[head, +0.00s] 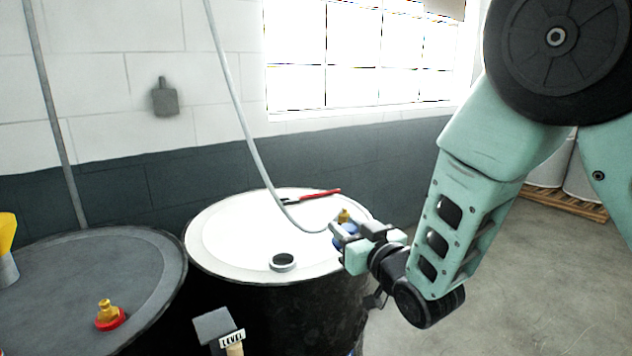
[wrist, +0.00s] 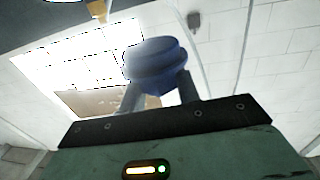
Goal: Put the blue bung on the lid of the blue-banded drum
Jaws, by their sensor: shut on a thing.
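My gripper (head: 350,238) is shut on the blue bung (head: 346,243), at the right edge of the white drum lid (head: 235,235). In the wrist view the blue bung (wrist: 155,62) sits between the two fingertips. A brass-coloured piece (head: 343,215) shows just above it in the head view; I cannot tell if it belongs to the bung. The white-lidded drum (head: 290,310) has a dark body, with a trace of blue low at the picture's bottom edge. A round dark opening with a pale collar (head: 283,262) is at the lid's near side.
A red-handled tool (head: 318,194) lies at the back of the white lid, and a grey hose (head: 240,110) comes down to it. A grey-lidded drum (head: 60,270) on the left carries a red bung with a brass top (head: 108,316).

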